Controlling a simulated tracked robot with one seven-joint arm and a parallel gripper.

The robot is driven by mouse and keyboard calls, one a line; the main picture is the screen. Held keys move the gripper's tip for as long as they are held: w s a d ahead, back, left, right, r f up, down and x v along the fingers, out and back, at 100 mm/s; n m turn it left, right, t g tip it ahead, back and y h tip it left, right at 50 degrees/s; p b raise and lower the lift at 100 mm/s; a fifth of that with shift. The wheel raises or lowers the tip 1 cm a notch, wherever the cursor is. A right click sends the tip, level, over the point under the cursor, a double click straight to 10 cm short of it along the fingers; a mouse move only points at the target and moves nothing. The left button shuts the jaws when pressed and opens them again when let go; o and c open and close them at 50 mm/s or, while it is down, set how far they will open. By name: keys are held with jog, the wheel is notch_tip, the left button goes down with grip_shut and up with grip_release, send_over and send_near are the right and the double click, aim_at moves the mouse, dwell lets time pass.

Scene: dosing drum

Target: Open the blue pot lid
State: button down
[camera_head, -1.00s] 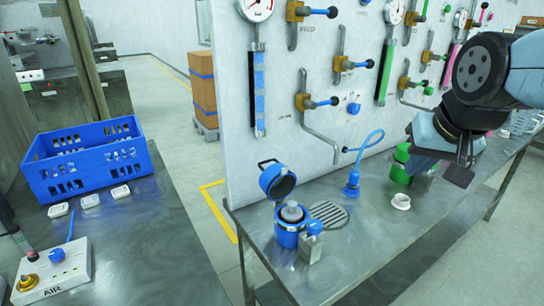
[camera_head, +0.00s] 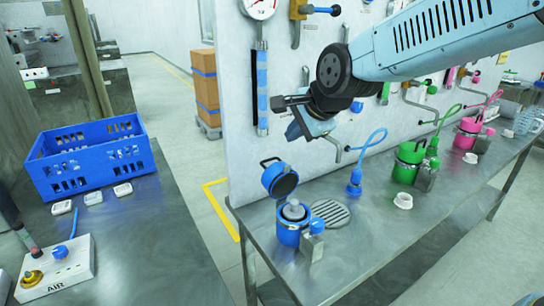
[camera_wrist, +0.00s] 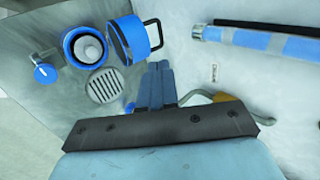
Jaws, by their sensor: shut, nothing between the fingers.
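The blue pot (camera_head: 289,231) stands on the metal bench near its left end, with a grey-white piece inside its mouth. Its blue lid (camera_head: 279,180) is hinged up and tilted back, with a dark handle at its top. In the wrist view the pot (camera_wrist: 70,47) and the raised lid (camera_wrist: 133,38) show at the upper left. My gripper (camera_head: 285,103) is in the air in front of the panel, above the lid and apart from it. In the wrist view my gripper's blue fingers (camera_wrist: 158,82) are together and empty.
A round grate (camera_head: 331,213) and a small metal block with a blue knob (camera_head: 315,226) sit beside the pot. A blue hose fitting (camera_head: 354,184), a green pot (camera_head: 405,165) and a pink pot (camera_head: 466,134) stand to the right. A blue crate (camera_head: 88,157) is on the left table.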

aim_at(269, 160)
jog(key=shift+x, duration=7.05)
